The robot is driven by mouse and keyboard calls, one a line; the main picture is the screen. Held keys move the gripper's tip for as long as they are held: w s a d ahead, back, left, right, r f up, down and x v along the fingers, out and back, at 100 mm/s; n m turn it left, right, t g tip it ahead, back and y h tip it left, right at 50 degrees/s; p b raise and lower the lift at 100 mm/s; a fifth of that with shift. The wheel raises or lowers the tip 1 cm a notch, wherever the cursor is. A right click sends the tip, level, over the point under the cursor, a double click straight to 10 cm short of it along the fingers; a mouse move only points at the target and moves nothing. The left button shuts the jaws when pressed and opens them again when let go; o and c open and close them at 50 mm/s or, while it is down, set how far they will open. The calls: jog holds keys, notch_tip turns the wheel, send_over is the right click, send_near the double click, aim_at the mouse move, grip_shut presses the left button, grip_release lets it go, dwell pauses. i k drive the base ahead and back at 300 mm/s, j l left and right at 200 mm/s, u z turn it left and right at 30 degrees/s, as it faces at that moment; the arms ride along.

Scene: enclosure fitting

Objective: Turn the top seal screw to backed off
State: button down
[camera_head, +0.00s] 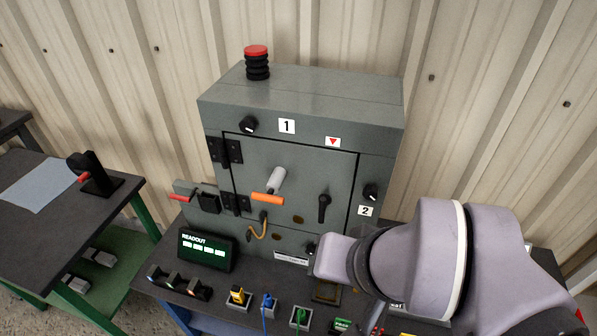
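The grey enclosure (300,82) stands on the bench against the wall, with its door shut. A black knob with a pale mark (248,124) sits at its upper left, beside a label "1" (287,126); it looks like the top seal screw. A second black knob (370,192) sits at the right edge above a label "2" (365,211). Which way the marks count as backed off cannot be told. My arm fills the lower right, well below and right of the upper knob. My gripper's fingers do not show.
On the door are a white and orange handle (268,198) and a black lever (323,207). A red-topped stack light (257,62) stands on top. A readout (207,250) and several coloured connectors line the bench front. Space before the upper door is clear.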

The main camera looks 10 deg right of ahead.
aim_at(248, 125)
jog(key=k+u, duration=0.2)
jog(key=u, duration=0.25)
jog(key=k+j+u, duration=0.15)
jog(key=u, duration=0.3)
